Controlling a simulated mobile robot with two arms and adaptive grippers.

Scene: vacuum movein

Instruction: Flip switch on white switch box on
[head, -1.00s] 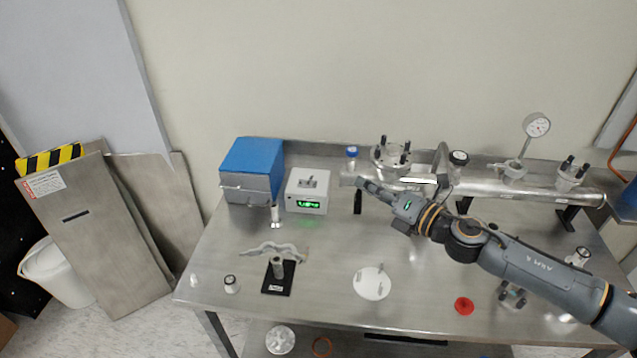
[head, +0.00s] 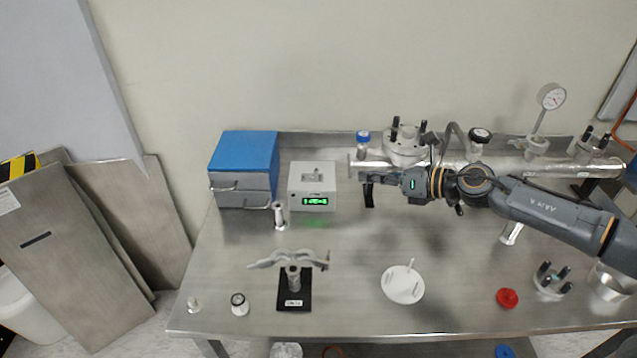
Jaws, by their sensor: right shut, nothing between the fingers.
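The white switch box (head: 311,188) stands at the back of the steel table, left of the middle. Its front has a lit green display, and a small metal switch plate (head: 312,173) is on its top. The lever's position is too small to tell. My right gripper (head: 366,180) comes in from the right, shut and empty. Its fingers point left at the box and are a short way from its right side, not touching it. My left gripper is not in view.
A blue-lidded box (head: 244,165) stands left of the switch box. A horizontal steel vacuum tube (head: 520,166) with flanges and a gauge (head: 551,97) runs behind my right arm. A clamp stand (head: 294,290), white disc (head: 403,284) and red cap (head: 507,298) are at the front.

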